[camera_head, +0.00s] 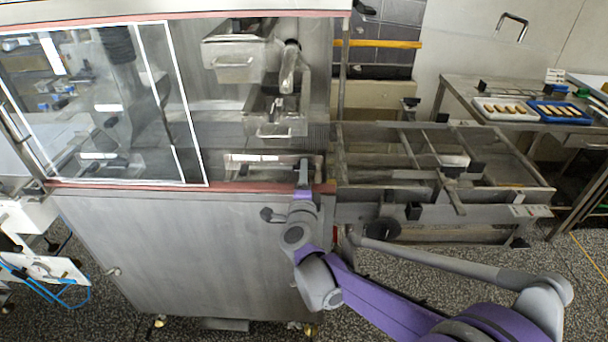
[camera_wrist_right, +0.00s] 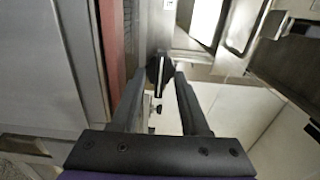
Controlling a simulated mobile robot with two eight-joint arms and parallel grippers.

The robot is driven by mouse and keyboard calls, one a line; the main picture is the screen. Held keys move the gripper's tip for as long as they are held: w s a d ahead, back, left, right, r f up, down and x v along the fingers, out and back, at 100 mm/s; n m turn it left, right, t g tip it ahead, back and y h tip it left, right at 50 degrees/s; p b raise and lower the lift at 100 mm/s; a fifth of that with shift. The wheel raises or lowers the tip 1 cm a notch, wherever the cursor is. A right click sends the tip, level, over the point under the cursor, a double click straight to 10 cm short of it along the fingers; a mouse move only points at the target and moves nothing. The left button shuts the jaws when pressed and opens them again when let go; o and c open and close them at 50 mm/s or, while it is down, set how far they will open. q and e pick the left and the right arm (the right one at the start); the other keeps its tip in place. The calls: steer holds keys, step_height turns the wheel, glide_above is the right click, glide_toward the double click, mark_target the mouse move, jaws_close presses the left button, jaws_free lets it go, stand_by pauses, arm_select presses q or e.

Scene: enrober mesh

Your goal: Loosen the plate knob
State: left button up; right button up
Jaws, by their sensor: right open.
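A dark knob (camera_wrist_right: 154,68) shows in the right wrist view, at the far end of the gap between my right gripper's fingers. I take it to be the plate knob. My right gripper (camera_wrist_right: 159,84) is open, with a finger on either side of the knob's lower part; I cannot tell whether either finger touches it. In the head view my right gripper (camera_head: 303,168) is at the lower right corner of the machine's window opening. It hides the knob there. My left gripper is in neither view.
The steel enrober cabinet (camera_head: 190,260) fills the left, with a glazed sliding door (camera_head: 120,110) above. An open conveyor frame (camera_head: 365,160) adjoins it on the right. A back table holds a white tray (camera_head: 508,118) and a blue tray (camera_head: 562,121).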

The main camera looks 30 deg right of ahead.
jaws_close()
